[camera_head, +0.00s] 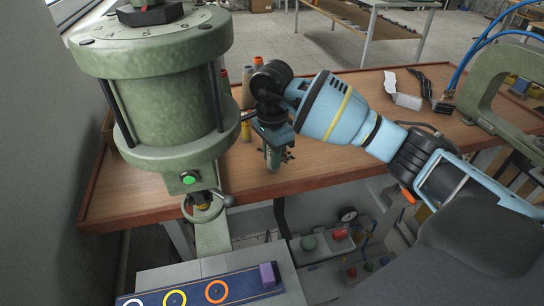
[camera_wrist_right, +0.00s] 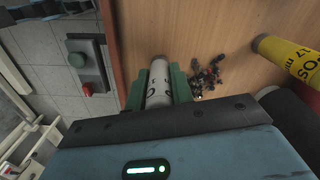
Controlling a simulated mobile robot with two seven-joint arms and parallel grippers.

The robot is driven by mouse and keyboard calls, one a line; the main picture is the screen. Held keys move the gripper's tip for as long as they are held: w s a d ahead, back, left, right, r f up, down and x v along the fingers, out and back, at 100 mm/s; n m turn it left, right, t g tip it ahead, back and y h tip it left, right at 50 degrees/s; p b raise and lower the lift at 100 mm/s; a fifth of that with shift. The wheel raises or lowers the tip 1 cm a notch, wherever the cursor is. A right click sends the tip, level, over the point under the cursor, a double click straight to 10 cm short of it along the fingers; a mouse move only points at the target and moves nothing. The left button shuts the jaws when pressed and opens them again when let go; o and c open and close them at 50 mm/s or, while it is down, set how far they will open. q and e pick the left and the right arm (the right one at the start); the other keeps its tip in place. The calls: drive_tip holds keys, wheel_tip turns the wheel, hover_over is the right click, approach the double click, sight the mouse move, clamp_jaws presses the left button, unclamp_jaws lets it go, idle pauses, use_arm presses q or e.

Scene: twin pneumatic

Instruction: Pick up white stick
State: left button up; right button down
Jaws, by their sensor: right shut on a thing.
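My right gripper (camera_head: 273,155) is over the wooden table, pointing down, near the green press. In the right wrist view its green fingers (camera_wrist_right: 160,88) are shut on the white stick (camera_wrist_right: 158,82), a pale cylinder with dark markings. The stick lies between the two fingers, its rounded end showing beyond them. In the head view I cannot make out the stick clearly at the gripper. Whether the stick touches the table is unclear. My left gripper is not in view.
The big green press (camera_head: 160,90) stands close on the left. Bottles stand behind the gripper, and a yellow one (camera_wrist_right: 290,58) is beside it in the wrist view. Small dark bits (camera_wrist_right: 207,76) lie close by.

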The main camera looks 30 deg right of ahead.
drive_tip(key=shift+r, duration=0.7)
drive_tip(key=shift+s+r, duration=0.25)
drive_tip(key=shift+r, duration=0.7)
drive_tip(key=s+a, duration=0.2)
drive_tip(key=s, duration=0.5)
drive_tip(key=s+a+r, duration=0.1)
drive_tip(key=s+a, duration=0.1)
drive_tip(key=s, duration=0.5)
drive_tip(key=shift+s+a+r+b, duration=0.2)
drive_tip(key=shift+s+a+b, duration=0.15)
drive_tip(key=shift+s+b, duration=0.1)
drive_tip(key=c, duration=1.8)
unclamp_jaws()
drive_tip(key=shift+c, duration=1.4)
